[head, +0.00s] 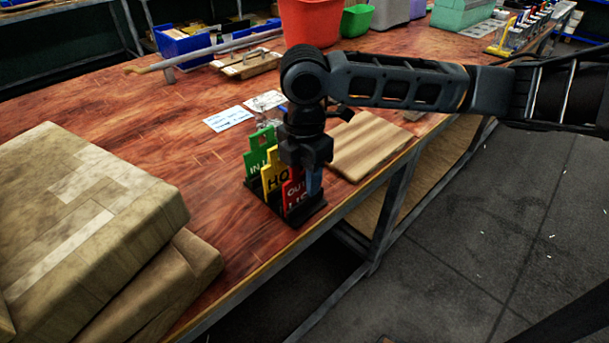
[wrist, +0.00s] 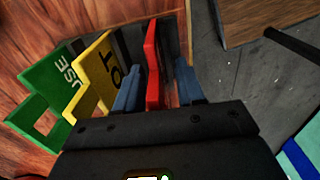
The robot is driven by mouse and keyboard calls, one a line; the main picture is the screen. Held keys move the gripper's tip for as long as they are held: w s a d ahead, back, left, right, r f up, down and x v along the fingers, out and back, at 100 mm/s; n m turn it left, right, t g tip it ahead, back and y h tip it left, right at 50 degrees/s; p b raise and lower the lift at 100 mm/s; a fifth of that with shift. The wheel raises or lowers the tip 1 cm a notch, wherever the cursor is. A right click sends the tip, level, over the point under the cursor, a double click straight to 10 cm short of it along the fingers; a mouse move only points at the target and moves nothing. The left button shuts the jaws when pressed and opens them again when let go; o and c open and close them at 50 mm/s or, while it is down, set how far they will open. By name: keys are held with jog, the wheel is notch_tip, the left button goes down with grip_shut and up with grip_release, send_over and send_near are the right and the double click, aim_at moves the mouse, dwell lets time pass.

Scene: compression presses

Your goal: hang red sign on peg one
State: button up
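The red sign (head: 295,191) stands in a dark holder (head: 306,218) near the table's front edge, beside a yellow sign (head: 272,180) and a green sign (head: 257,157). My gripper (head: 306,178) points down over the red sign and hides part of it. In the wrist view, the red sign (wrist: 152,65) is between the two blue fingertips of my gripper (wrist: 158,82). The fingers are apart, with gaps visible beside the sign. The yellow sign (wrist: 108,72) is just left of the fingers. I cannot make out a peg.
A wooden board (head: 367,145) lies right of the holder. Paper cards (head: 228,119) lie behind it. Large wrapped parcels (head: 85,220) fill the left front. Red (head: 310,22) and green (head: 357,20) bins stand at the back. Bare tabletop lies between parcels and cards.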

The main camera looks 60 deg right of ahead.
notch_tip(320, 180, up, 8)
jog(key=shift+w+d+f, duration=0.1)
jog(key=shift+w, duration=0.05)
dwell(0.5)
